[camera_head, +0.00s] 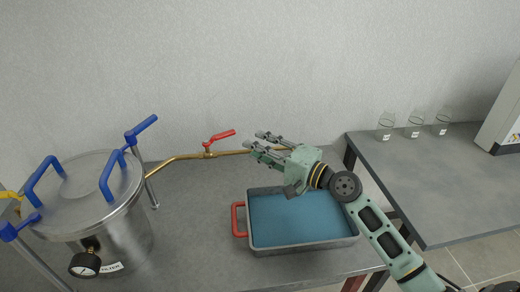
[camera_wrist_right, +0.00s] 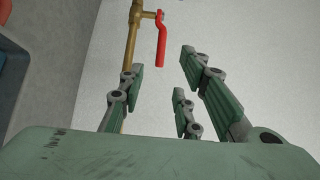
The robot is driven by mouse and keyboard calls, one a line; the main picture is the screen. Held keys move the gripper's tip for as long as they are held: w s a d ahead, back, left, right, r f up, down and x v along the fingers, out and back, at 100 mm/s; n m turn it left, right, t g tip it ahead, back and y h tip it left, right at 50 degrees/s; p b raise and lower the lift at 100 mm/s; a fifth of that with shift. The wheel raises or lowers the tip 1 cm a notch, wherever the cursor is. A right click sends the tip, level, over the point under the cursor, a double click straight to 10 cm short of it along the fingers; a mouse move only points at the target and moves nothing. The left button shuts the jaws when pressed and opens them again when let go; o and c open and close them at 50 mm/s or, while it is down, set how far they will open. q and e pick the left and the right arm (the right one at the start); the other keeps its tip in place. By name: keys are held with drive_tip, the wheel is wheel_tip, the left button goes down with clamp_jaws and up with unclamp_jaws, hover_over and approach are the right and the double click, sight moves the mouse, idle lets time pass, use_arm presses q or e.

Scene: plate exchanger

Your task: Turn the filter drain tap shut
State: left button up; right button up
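The filter (camera_head: 110,225) is a steel vessel with blue handles at the left of the head view. A brass drain pipe (camera_head: 172,161) runs right from it along the wall. The drain tap has a red lever (camera_head: 222,135), angled up to the right in the head view. The lever also shows in the right wrist view (camera_wrist_right: 161,42), ahead of the fingers. My right gripper (camera_head: 262,141) is to the right of the lever, apart from it. Its fingers are spread with nothing between them. My left gripper is not in view.
A grey tray with a blue inside and red handles (camera_head: 240,220) sits on the bench below my right gripper. A second table at the right holds several glass flasks (camera_head: 415,125). A pressure gauge (camera_head: 85,264) is on the filter's front.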

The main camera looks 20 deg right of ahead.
drive_tip(key=shift+s+a+f, duration=0.1)
drive_tip(key=shift+a+f, duration=0.05)
drive_tip(key=shift+a, duration=0.05)
drive_tip(key=c, duration=0.3)
drive_tip(key=s+a+f+n, duration=0.1)
drive_tip(key=n, duration=0.1)
drive_tip(key=s+a+n+h, duration=0.1)
drive_tip(key=n, duration=0.1)
drive_tip(key=s+a+f+n+h, duration=0.1)
drive_tip(key=a+n, duration=0.1)
drive_tip(key=shift+f, duration=0.35)
clamp_jaws()
drive_tip(key=n+t+h, duration=0.2)
drive_tip(key=n+h, duration=0.3)
drive_tip(key=n, duration=0.3)
approach(226, 137)
drive_tip(key=w, duration=0.2)
drive_tip(key=w+p, duration=0.1)
drive_tip(key=w, duration=0.4)
drive_tip(key=shift+a+p, duration=0.25)
drive_tip(key=shift+p, duration=0.1)
